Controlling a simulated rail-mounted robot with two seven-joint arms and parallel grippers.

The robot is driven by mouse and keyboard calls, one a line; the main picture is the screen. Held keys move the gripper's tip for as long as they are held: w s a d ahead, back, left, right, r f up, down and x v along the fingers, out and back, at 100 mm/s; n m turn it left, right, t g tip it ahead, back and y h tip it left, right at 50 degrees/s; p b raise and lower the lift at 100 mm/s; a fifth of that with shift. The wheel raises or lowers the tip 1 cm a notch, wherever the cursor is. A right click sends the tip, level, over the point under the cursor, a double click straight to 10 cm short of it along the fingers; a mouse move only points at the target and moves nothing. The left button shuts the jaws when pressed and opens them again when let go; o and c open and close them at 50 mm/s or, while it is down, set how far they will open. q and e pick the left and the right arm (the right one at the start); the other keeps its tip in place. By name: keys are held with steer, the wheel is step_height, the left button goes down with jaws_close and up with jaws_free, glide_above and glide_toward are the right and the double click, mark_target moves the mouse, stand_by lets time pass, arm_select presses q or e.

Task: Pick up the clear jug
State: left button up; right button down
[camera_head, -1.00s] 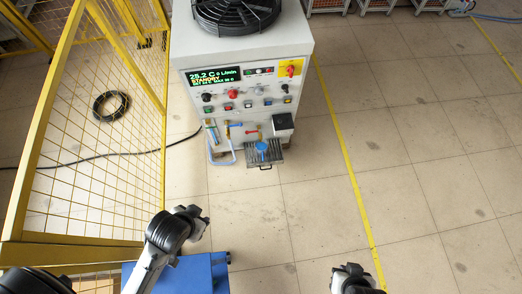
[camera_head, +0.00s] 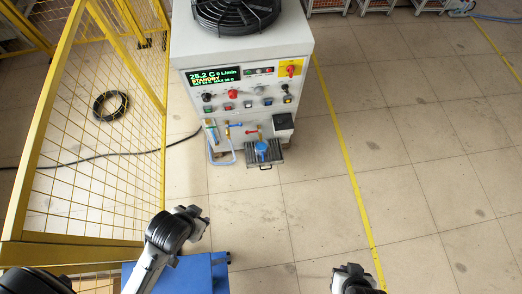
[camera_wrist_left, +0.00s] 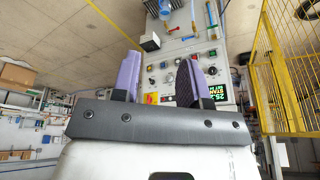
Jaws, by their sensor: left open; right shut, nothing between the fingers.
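No clear jug can be made out for certain. A small blue object (camera_head: 262,148) is at the dark slotted tray (camera_head: 264,164) low on the front of the heater cabinet (camera_head: 290,120); whether it belongs to a clear jug is too small to tell. A blue part also shows at the top of the left wrist view (camera_wrist_left: 165,9). My left gripper (camera_wrist_left: 158,72) is open and empty, its purple fingers pointing toward the cabinet, well short of it. My right gripper (camera_head: 354,275) is shut and empty at the bottom of the head view, over the floor.
A yellow mesh fence (camera_head: 90,140) stands left of the cabinet. A black fan (camera_head: 236,12) sits on the cabinet top. A blue box-like surface (camera_head: 190,272) is at the bottom. A cable runs along the floor at left. The tiled floor right of the cabinet is clear.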

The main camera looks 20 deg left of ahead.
arm_select(q)
steer(key=shift+o, duration=0.4)
steer(key=o, duration=0.7)
steer(key=shift+d, duration=0.2)
steer(key=shift+c, duration=0.2)
steer(key=shift+f, duration=0.1)
